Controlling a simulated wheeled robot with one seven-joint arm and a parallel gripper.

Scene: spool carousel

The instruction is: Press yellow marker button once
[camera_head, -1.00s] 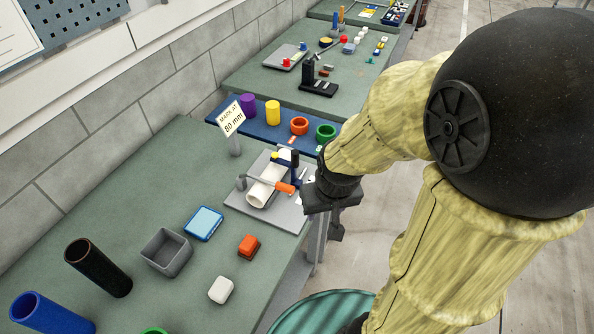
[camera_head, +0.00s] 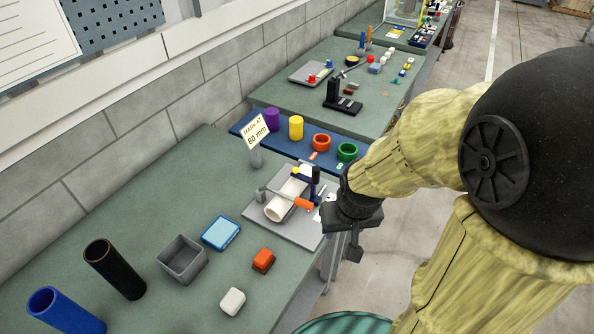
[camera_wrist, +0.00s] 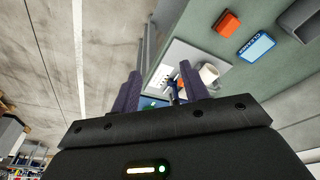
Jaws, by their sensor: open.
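A small yellow part (camera_head: 295,171), which looks like the marker button, sits on the marking fixture, beside a dark blue upright post. The fixture's grey base plate (camera_head: 265,228) carries a white tube (camera_head: 285,202) lying on its side and an orange handle (camera_head: 303,204). My gripper (camera_head: 354,250) hangs just right of the plate, apart from the button and pointing down. In the wrist view my gripper (camera_wrist: 160,92) is open and empty, with the white tube (camera_wrist: 209,73) and plate past its fingers. The yellow button cannot be made out there.
A sign reading "MARK AT 80 mm" (camera_head: 257,131) stands behind the plate. A blue tray (camera_head: 242,126) with coloured cylinders and rings lies beyond.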

